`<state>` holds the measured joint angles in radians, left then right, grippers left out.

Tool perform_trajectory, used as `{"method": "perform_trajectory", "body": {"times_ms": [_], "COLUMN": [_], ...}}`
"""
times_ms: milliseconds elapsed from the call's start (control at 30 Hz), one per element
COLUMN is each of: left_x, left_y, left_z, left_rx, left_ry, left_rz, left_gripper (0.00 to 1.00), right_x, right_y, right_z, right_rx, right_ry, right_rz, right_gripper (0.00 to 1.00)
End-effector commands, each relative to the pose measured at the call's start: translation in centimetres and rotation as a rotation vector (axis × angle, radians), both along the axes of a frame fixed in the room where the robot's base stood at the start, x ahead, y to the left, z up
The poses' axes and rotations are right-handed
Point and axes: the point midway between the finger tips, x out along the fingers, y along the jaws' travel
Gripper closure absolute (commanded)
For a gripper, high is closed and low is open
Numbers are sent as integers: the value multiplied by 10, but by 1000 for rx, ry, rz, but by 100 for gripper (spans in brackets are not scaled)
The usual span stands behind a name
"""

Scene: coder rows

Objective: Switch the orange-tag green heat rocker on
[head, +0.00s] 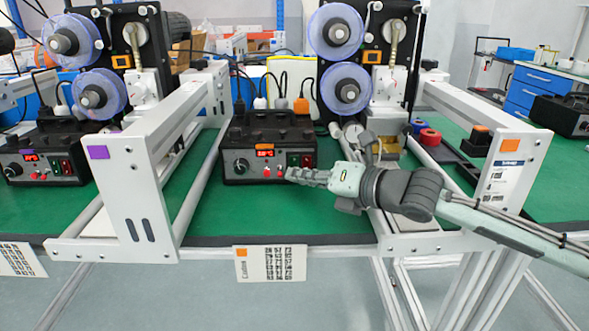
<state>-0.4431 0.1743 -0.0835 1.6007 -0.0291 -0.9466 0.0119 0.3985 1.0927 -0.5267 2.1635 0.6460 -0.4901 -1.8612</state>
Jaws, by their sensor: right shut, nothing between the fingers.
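A black control box (240,143) with an orange tag (265,146) stands on the green mat in the middle of the head view. Its front has a red display, a dial, two red buttons, and a green rocker (293,160) beside a red rocker at the right. I cannot tell the green rocker's position. My right gripper (289,175) is shut and empty, its fingertips just below the green rocker in the picture. I cannot tell whether they touch the box. My left gripper is not in view.
White frames flank the box, one with a purple tag (98,152), one with an orange tag (509,145). Another control box (45,165) stands at the left. Reels of film (335,30) stand behind. The green mat (245,210) in front is clear.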

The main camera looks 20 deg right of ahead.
Motion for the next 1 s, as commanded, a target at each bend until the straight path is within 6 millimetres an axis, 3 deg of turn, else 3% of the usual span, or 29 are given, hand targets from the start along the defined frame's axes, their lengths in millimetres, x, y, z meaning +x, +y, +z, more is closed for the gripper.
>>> {"method": "perform_trajectory", "body": {"times_ms": [1000], "left_x": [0], "left_y": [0], "left_z": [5], "left_rx": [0], "left_ry": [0], "left_rz": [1], "left_gripper": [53], "right_x": [8], "right_y": [-3], "right_z": [0], "right_rx": [0], "right_ry": [0], "right_rz": [-1], "right_gripper": [100]}}
